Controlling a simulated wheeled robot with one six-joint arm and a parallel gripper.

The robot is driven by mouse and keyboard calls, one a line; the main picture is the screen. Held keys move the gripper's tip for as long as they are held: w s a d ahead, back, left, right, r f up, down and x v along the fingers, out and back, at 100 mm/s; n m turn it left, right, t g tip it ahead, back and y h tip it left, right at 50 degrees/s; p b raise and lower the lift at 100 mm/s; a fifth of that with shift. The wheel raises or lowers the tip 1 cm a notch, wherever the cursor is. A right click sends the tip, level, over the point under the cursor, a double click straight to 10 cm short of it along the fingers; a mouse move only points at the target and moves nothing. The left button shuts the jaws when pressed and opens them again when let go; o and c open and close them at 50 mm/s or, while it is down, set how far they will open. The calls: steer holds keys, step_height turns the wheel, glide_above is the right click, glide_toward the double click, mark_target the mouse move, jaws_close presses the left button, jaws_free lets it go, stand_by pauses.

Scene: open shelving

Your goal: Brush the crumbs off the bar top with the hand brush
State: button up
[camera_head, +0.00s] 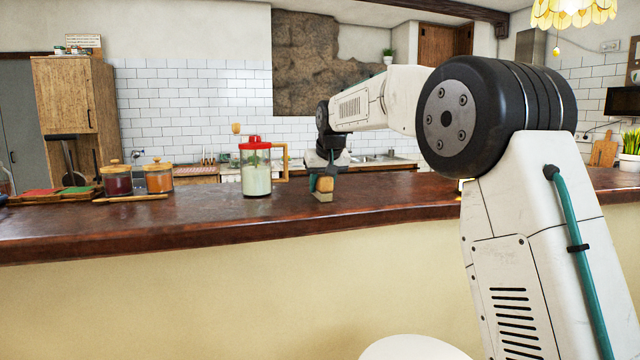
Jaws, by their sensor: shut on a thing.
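The bar top (190,215) is a long dark brown wooden counter running across the view. My gripper (322,174) is low over its middle, at the end of my white arm. It is shut on the hand brush (323,184), which has a light wooden body and a pale lower part. The brush is upright, and its lower end is at the bar top or just above it; I cannot tell which. My gripper's fingers partly cover the brush. I cannot make out any crumbs at this distance.
Close left of the brush stands a glass pitcher (256,178) with a red lid and wooden handle. Farther left are a dark red jar (117,181), an orange jar (159,179) and a tray (72,195). The front left of the bar is clear. A white round shape (412,349) shows below.

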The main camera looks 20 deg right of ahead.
mark_target(333, 179)
steer(key=shift+s+f, duration=0.1)
steer(key=shift+s, duration=1.65)
steer(key=shift+d, duration=0.8)
steer(key=shift+w, duration=5.5)
step_height(333, 179, up, 6)
step_height(333, 179, up, 3)
steer(key=shift+r, duration=0.1)
